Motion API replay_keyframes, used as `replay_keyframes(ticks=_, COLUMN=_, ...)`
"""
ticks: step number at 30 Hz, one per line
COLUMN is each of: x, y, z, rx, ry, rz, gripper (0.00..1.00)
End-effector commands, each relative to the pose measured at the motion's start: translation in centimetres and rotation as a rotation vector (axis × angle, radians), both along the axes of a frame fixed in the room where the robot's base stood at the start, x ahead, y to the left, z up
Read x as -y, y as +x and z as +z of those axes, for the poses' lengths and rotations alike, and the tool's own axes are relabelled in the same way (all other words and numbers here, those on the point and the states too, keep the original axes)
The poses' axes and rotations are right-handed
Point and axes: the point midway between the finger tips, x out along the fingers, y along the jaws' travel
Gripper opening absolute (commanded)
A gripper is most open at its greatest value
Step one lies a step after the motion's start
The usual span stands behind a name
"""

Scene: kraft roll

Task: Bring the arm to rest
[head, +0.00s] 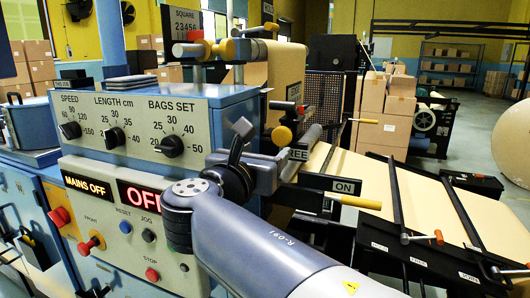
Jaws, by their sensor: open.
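My arm reaches in from the bottom right across the front of the blue bag machine's control panel (135,120). My gripper (297,163) is at the right edge of this panel, pointing right and away from me. It is open, and I see nothing held in it. It overlaps the FREE plate in the picture. A lever with a yellow knob (281,135) shows just above it; I cannot tell whether they touch. The far side of the jaws is partly hidden.
A lever with a yellow grip (360,202) sticks out by the ON plate (344,187). Tan kraft paper (430,205) runs under dark bars at the right. The lit signs read MAINS OFF (88,184) and OFF. Stacked cartons (385,115) stand behind.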

Motion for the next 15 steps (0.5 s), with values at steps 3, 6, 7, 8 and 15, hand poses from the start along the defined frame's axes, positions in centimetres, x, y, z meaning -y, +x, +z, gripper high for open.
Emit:
replay_keyframes(ticks=3, x=0.0, y=0.0, z=0.0, rx=0.000, ry=0.000, rz=0.000, gripper=0.62)
replay_keyframes(ticks=6, x=0.0, y=0.1, z=0.0, rx=0.000, ry=0.000, rz=-0.001, gripper=0.62)
replay_keyframes(ticks=7, x=0.1, y=0.2, z=0.0, rx=0.000, ry=0.000, rz=-0.001, gripper=0.62)
replay_keyframes(ticks=8, x=0.1, y=0.3, z=0.0, rx=0.000, ry=0.000, rz=-0.001, gripper=0.62)
replay_keyframes(ticks=15, x=1.2, y=3.0, z=0.1, rx=0.000, ry=0.000, rz=-0.005, gripper=0.62)
